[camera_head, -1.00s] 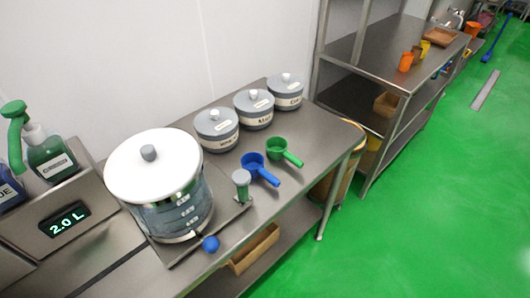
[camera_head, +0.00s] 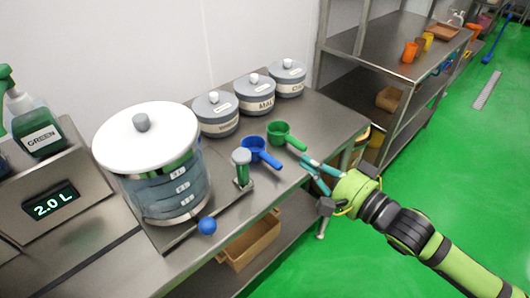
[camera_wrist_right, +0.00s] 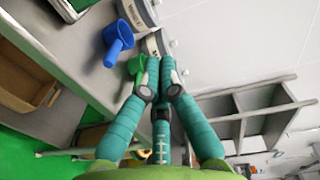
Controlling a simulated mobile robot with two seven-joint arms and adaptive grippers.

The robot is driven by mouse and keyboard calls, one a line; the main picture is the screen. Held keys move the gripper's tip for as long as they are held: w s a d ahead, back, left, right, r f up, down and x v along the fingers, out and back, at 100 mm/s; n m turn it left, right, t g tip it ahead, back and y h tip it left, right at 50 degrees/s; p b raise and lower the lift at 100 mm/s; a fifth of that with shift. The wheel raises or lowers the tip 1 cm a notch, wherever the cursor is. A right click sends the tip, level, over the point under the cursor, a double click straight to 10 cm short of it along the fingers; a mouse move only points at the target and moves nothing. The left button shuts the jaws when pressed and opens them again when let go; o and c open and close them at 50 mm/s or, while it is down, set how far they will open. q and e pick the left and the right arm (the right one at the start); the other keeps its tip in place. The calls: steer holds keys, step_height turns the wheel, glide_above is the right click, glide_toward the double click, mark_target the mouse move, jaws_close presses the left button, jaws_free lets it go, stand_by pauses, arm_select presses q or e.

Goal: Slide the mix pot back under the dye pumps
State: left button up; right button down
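The mix pot (camera_head: 165,185) is a large clear pot with a white lid and grey knob, upright on a flat metal plate (camera_head: 170,238) on the bench. A blue ball knob (camera_head: 207,226) is at its front, and a green post with a grey cap (camera_head: 242,168) stands to its right. A green dye pump bottle (camera_head: 36,128) stands behind and left of the pot, on the housing with the 2.0 L display. My right gripper (camera_head: 309,168) is open and empty at the bench's front edge, right of the pot and apart from it. My left gripper is out of view.
A blue scoop (camera_head: 257,151) and a green scoop (camera_head: 284,135) lie on the bench near my right gripper; both show in the wrist view. Three lidded canisters (camera_head: 216,116) line the wall. A wooden box (camera_head: 250,243) sits on the lower shelf.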

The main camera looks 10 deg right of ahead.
steer(key=w+a+f+p, duration=0.1)
steer(key=w+a+p, duration=0.1)
steer(key=w+a, duration=0.4)
steer(key=a, duration=0.3)
steer(key=shift+p, duration=0.4)
steer(key=shift+w, duration=0.1)
